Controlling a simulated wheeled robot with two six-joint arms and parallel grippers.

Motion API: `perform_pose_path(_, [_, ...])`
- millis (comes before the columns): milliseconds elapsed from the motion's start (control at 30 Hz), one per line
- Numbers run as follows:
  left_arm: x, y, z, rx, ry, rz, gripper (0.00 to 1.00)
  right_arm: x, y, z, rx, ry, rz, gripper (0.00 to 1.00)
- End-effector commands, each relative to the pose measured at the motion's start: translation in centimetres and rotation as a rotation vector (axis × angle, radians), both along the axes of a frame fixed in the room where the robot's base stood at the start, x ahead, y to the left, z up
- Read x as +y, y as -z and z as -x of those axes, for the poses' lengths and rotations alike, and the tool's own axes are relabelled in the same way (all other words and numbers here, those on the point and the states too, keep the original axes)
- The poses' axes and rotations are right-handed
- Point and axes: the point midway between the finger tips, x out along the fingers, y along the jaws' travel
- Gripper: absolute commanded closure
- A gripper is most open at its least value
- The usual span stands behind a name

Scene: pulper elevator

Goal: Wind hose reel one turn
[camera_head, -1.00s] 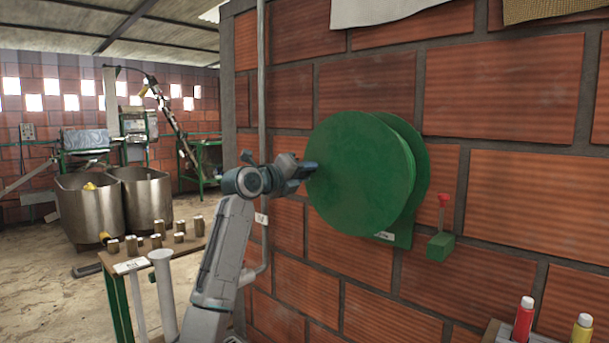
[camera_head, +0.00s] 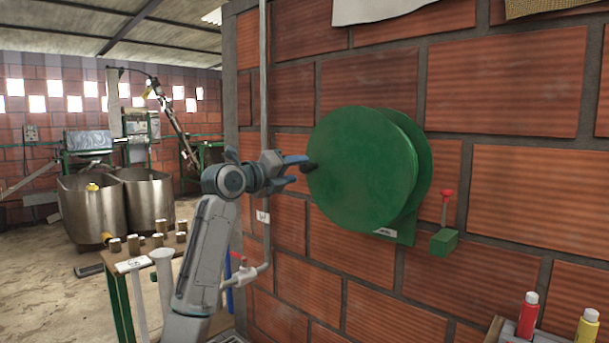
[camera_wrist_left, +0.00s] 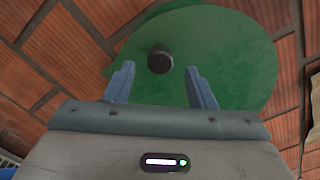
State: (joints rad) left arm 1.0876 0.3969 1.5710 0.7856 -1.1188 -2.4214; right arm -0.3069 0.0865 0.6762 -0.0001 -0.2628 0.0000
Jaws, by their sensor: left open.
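The green hose reel (camera_head: 362,170) is mounted on the brick wall, its round face toward me. It also shows in the left wrist view (camera_wrist_left: 230,60). A dark crank knob (camera_wrist_left: 159,60) sticks out from the reel's face near its left edge; in the head view the knob (camera_head: 310,167) is small beside my fingertips. My left gripper (camera_head: 302,170) is open at the reel's left side. In the left wrist view its two blue fingers (camera_wrist_left: 156,88) point at the knob, which lies between and just beyond their tips. My right gripper is not in view.
A small green box with a red-topped lever (camera_head: 444,242) is on the wall right of the reel. Bottles (camera_head: 527,315) stand at lower right. A table with several small cylinders (camera_head: 130,255) is at left, with steel tanks (camera_head: 148,195) behind. A pipe with a red-handled valve (camera_head: 243,270) runs near my arm.

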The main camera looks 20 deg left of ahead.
Motion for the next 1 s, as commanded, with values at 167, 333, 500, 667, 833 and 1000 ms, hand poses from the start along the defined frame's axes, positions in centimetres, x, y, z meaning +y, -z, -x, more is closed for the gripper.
perform_pose_path(167, [1.3,0.3,3.5,-0.002,-0.002,-0.004,0.50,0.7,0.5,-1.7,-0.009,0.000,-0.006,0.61])
perform_pose_path(333, [1.8,0.1,5.0,-0.001,-0.001,-0.001,0.50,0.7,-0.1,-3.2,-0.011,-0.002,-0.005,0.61])
perform_pose_path(500, [1.9,0.1,5.5,0.001,0.000,0.000,0.50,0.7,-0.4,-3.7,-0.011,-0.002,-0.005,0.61])
perform_pose_path(667, [1.9,0.0,5.5,0.001,0.001,0.001,0.50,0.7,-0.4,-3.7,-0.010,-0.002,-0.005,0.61])
perform_pose_path(833, [2.1,0.0,5.5,0.010,-0.001,0.026,0.50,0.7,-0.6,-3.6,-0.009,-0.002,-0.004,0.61])
perform_pose_path(1000, [3.0,-0.1,6.0,0.087,-0.009,0.242,0.50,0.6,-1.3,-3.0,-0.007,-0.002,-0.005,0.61])
